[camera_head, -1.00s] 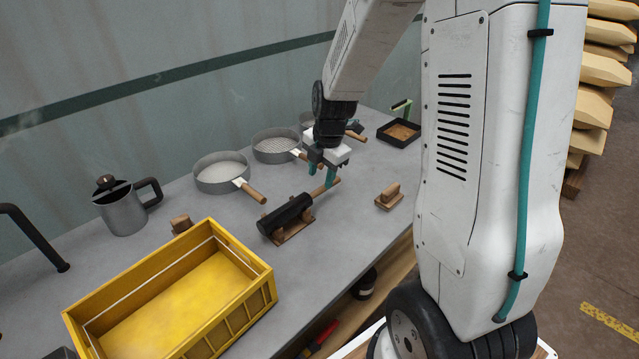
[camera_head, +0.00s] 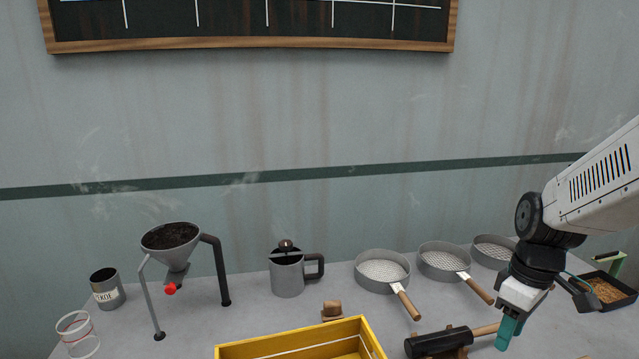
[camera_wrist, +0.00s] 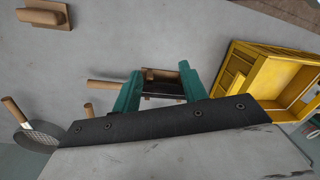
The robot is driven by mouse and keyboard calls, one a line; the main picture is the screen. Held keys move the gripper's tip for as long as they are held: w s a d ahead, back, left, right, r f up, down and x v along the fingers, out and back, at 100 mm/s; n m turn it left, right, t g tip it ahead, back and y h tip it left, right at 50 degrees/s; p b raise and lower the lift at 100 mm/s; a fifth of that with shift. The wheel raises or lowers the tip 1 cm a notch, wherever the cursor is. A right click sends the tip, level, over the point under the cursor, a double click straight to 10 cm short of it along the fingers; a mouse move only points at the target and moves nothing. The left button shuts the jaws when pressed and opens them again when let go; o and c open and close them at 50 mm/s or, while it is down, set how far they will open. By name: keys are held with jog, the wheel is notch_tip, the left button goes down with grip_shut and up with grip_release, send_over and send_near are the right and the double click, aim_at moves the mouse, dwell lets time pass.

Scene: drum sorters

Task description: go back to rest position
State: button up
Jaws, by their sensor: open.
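My gripper (camera_head: 509,333) is at the right of the head view, pointing down over the table with its teal fingers apart. In the wrist view its two fingers (camera_wrist: 160,88) are spread and nothing is clasped. A black roller (camera_head: 438,343) with a wooden handle (camera_head: 485,330) lies on a small wooden stand just left of the fingers in the head view. In the wrist view, the dark roller (camera_wrist: 163,88) shows between and beyond the fingers, partly hidden. Contact with it cannot be told from these views.
A yellow crate (camera_head: 372,338) stands at the front. Several sieves (camera_head: 382,268) and a grey jug (camera_head: 287,277) line the back. A funnel on a stand (camera_head: 170,236), a tin (camera_head: 107,290) and a clear cup (camera_head: 77,335) are left. A black tray (camera_head: 610,292) is far right.

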jog(key=s+a+r+m+t, duration=0.1)
jog(key=s+a+r+m, duration=0.2)
jog(key=s+r, duration=0.2)
jog(key=s+a+r+m+t, duration=0.1)
jog(key=s+a+r+m, duration=0.2)
jog(key=s+r, duration=0.3)
jog(key=s+m, duration=0.1)
jog(key=s, duration=0.3)
jog(key=shift+s+a+h, duration=0.2)
jog(key=shift+a+h, duration=0.2)
jog(key=shift+d, duration=0.1)
jog(key=shift+c, duration=0.3)
